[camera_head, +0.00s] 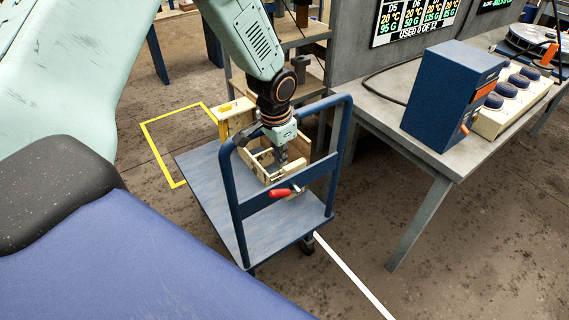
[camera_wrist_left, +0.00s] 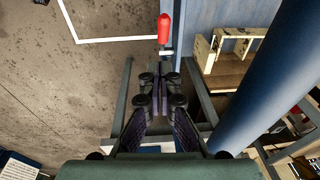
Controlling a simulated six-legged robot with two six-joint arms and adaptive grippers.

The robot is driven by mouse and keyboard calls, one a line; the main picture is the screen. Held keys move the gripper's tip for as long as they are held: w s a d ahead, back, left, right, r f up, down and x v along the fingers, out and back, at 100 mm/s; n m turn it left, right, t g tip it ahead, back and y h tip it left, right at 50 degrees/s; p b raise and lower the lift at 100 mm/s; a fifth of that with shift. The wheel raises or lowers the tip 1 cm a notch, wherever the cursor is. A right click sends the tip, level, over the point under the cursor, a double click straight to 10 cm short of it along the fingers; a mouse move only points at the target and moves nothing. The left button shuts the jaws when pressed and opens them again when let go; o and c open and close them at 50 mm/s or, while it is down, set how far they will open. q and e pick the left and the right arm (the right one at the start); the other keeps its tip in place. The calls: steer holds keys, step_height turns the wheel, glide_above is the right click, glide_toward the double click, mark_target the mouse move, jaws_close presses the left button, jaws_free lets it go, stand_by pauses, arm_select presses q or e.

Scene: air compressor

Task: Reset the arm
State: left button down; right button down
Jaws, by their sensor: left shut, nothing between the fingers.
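My left arm (camera_head: 245,35) comes in from the upper left and hangs down over a blue cart (camera_head: 200,165). My left gripper (camera_head: 281,160) points down behind the cart's push handle, close to a cream-yellow open box or frame (camera_head: 262,172). Whether it touches the box is unclear in the head view. In the left wrist view the gripper's fingers (camera_wrist_left: 160,80) are together with nothing between them. The cream box (camera_wrist_left: 205,52) lies to their right there, apart from the fingers. My right gripper is not in view.
A red-handled item (camera_head: 281,192) shows at the cart's handle bars; a red grip (camera_wrist_left: 164,28) shows beyond my fingertips. A grey table (camera_head: 400,115) with a blue box (camera_head: 445,95) and a panel with dark knobs (camera_head: 510,100) stands right. Floor is open at lower right.

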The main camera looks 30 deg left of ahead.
arm_select(q)
steer(key=shift+r, duration=0.45)
steer(key=shift+w, duration=0.15)
steer(key=s+d+f+n+t+h+b, duration=0.1)
steer(key=s+d+f+n+b, duration=0.1)
steer(key=s+d+f, duration=0.3)
steer(key=s+d+f+n+t+b, duration=0.1)
steer(key=s+d+f+n+b, duration=0.2)
steer(key=f, duration=0.4)
steer(key=s+f+g+b, duration=0.1)
steer(key=s+f+b, duration=0.1)
steer(key=s+f, duration=0.3)
steer(key=s+f+g+b, duration=0.1)
steer(key=s+f, duration=0.3)
steer(key=s, duration=0.7)
steer(key=s+d+f+g+b, duration=0.1)
steer(key=s+f+b, duration=0.2)
steer(key=s+f, duration=0.2)
steer(key=s, duration=0.3)
steer(key=shift+f+g+y+b, duration=0.3)
steer(key=shift+y+b, duration=0.1)
steer(key=shift+s, duration=0.1)
